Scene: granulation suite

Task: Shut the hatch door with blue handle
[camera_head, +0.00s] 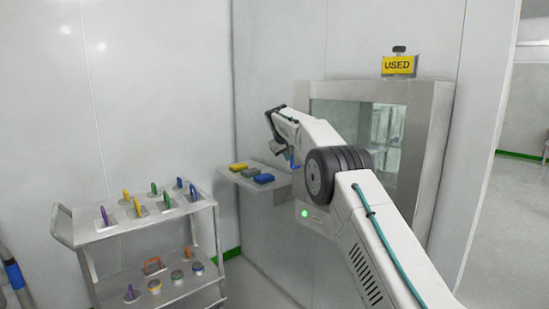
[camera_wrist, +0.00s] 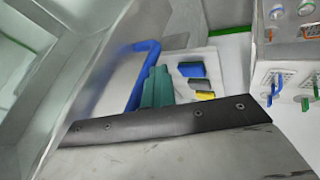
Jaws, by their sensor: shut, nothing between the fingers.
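The blue handle (camera_head: 292,161) shows just left of my arm in the head view. In the wrist view the blue handle (camera_wrist: 133,82) stands on a pale door panel (camera_wrist: 95,72). The hatch frame (camera_head: 430,130) is set in the wall, and its lit opening or window shows right of my arm. My arm hides most of the door in the head view, so its angle is hard to tell there. My gripper (camera_wrist: 157,88) has teal fingers, shut and empty, close beside the handle on its right; I cannot tell if they touch it.
A wall shelf (camera_head: 236,173) left of the hatch holds yellow and blue blocks. A grey cart (camera_head: 140,226) with several coloured-handled tools stands at the left. A yellow "USED" sign (camera_head: 398,66) sits on top of the hatch frame. Bare floor lies at the right.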

